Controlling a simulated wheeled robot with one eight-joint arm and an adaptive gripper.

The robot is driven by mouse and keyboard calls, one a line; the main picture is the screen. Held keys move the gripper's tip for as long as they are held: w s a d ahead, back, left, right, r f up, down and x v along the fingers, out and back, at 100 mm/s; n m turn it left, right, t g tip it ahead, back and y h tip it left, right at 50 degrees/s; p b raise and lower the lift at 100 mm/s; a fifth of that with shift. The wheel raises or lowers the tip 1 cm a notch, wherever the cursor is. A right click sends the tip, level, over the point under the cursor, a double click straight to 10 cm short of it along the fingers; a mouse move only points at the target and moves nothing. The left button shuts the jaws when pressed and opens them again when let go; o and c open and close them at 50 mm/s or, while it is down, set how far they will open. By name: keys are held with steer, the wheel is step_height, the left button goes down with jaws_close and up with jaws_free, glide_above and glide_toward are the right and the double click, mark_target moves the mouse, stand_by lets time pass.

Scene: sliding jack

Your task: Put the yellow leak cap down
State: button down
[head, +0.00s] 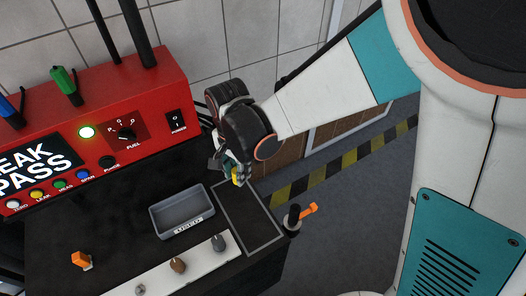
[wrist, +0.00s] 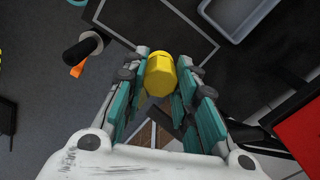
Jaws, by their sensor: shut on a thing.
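The yellow leak cap (wrist: 160,75) is held between the two fingers of my gripper (wrist: 163,82) in the wrist view. In the head view the yellow cap (head: 236,178) shows as a small patch at the tip of my gripper (head: 232,172). My gripper is shut on the cap near the far edge of the black bench top, by the grey-outlined rectangle (head: 277,243). The cap looks to be above the surface, but its exact height is hard to tell.
A grey tray (head: 155,222) lies left of the outlined rectangle. A red machine (head: 130,90) with a lit green lamp stands behind. A black post with an orange lever (head: 308,210) is at the bench's right edge. Several knobs stand on a white strip (head: 160,284) in front.

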steer(key=shift+w+d+f, duration=0.15)
steer(key=shift+d, duration=0.05)
step_height(320, 180, down, 19)
steer(key=b, duration=1.3)
steer(key=shift+f, duration=0.2)
steer(key=shift+f, duration=0.2)
steer(key=c, duration=1.3)
jaws_free()
steer(key=shift+r, duration=0.1)
step_height(320, 180, up, 12)
steer(key=p, duration=0.4)
steer(key=shift+r, duration=0.1)
